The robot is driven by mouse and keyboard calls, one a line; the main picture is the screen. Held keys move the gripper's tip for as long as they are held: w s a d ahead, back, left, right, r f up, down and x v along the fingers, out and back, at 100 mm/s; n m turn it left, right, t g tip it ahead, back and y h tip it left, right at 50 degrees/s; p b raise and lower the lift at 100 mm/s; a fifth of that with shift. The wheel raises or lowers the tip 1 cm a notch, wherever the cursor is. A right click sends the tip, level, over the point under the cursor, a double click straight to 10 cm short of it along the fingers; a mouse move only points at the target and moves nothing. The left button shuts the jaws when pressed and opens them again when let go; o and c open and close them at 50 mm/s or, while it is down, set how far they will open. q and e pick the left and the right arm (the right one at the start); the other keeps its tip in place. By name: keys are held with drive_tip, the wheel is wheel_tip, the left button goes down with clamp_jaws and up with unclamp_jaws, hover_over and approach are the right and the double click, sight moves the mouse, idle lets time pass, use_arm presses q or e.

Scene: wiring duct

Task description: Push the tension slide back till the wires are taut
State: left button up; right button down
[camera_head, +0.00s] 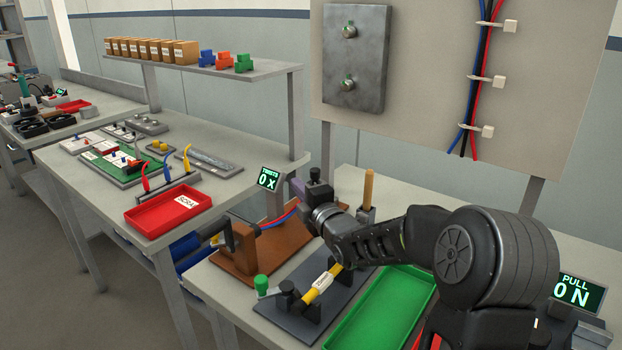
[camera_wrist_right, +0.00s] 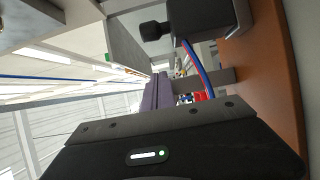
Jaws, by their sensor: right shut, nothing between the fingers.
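My right gripper (camera_head: 297,188), with purple-grey fingers, is shut and empty above the board's right end. In the wrist view the fingers (camera_wrist_right: 157,92) point toward a black block (camera_wrist_right: 208,18) with a knob and the wires (camera_wrist_right: 198,66). I cannot tell for sure which part is the tension slide. My left gripper is not in view.
A dark fixture (camera_head: 318,302) with a yellow piece and a green tray (camera_head: 385,305) lie right of the board. A wooden handle (camera_head: 368,188) stands behind. A display (camera_head: 571,293) reads PULL 0 N. A red tray (camera_head: 168,212) sits on the left bench.

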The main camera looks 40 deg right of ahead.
sight(311, 181)
drive_tip(key=shift+w+d+p, duration=0.2)
drive_tip(key=shift+d+p, duration=0.05)
drive_tip(key=shift+d, duration=0.8)
drive_tip(key=shift+w+d+p, duration=0.15)
drive_tip(key=shift+d+p, duration=0.1)
drive_tip(key=shift+d, duration=0.75)
drive_tip(key=d+b, duration=0.1)
drive_tip(key=w+d+b, duration=0.1)
drive_tip(key=d, duration=0.1)
drive_tip(key=d+b, duration=0.1)
drive_tip(key=shift+w+d+f, duration=0.2)
drive_tip(key=shift+w+d, duration=0.05)
drive_tip(key=shift+d, duration=0.15)
drive_tip(key=shift+d+r, duration=0.1)
drive_tip(key=shift+r, duration=0.1)
